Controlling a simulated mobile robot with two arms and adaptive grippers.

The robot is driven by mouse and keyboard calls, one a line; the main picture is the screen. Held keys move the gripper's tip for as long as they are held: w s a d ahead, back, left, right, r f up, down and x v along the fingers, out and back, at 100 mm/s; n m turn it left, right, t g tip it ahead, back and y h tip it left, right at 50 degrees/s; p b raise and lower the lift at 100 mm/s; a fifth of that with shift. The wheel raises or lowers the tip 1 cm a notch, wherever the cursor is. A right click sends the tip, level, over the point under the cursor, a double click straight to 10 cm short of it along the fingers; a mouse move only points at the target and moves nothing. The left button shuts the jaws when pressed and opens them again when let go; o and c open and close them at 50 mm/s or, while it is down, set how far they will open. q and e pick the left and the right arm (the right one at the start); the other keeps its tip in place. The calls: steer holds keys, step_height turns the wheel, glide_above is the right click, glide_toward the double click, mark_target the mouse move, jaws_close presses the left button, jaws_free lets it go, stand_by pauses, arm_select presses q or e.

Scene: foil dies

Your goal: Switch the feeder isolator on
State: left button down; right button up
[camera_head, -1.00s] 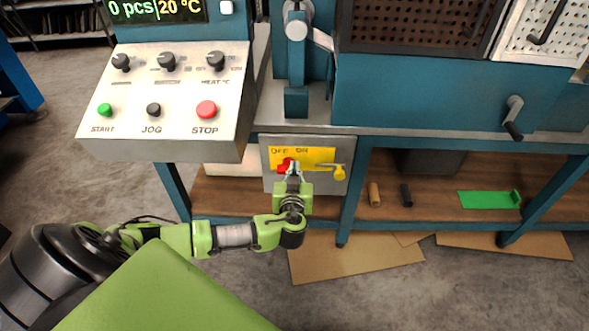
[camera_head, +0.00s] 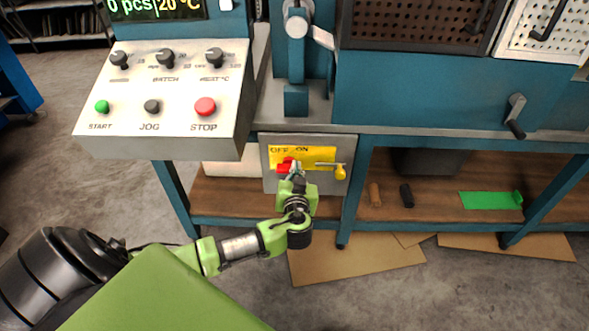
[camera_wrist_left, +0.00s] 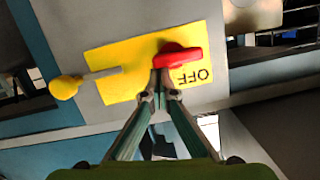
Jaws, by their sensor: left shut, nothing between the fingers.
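The isolator is a grey box (camera_head: 270,181) below the bench top, with a yellow plate (camera_head: 321,154) marked OFF and ON. Its red handle (camera_head: 283,168) lies sideways on the OFF side; it also shows in the left wrist view (camera_wrist_left: 182,56), beside the upside-down OFF label. My left gripper (camera_head: 295,168) is in front of the plate, shut and empty. In the left wrist view its fingertips (camera_wrist_left: 160,80) meet right by the handle's inner end; I cannot tell whether they touch it. The fingers hide part of the plate there. My right gripper is out of view.
A yellow knob on a thin rod (camera_head: 340,172) sticks out right of the red handle. The control panel (camera_head: 175,130) with START, JOG and STOP buttons overhangs at upper left.

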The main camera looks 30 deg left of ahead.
arm_select(q)
step_height(320, 180, down, 5)
steer(key=m+y+b, duration=0.1)
steer(key=m+b, duration=0.1)
steer(key=m, duration=0.2)
steer(key=m+y+b, duration=0.2)
steer(key=m, duration=0.2)
steer(key=m+y+b, duration=0.1)
steer(key=m+b, duration=0.1)
steer(key=m, duration=0.2)
steer(key=shift+w+d+r+m, duration=0.1)
steer(key=shift+d+r+m, duration=0.05)
steer(key=shift+m, duration=0.25)
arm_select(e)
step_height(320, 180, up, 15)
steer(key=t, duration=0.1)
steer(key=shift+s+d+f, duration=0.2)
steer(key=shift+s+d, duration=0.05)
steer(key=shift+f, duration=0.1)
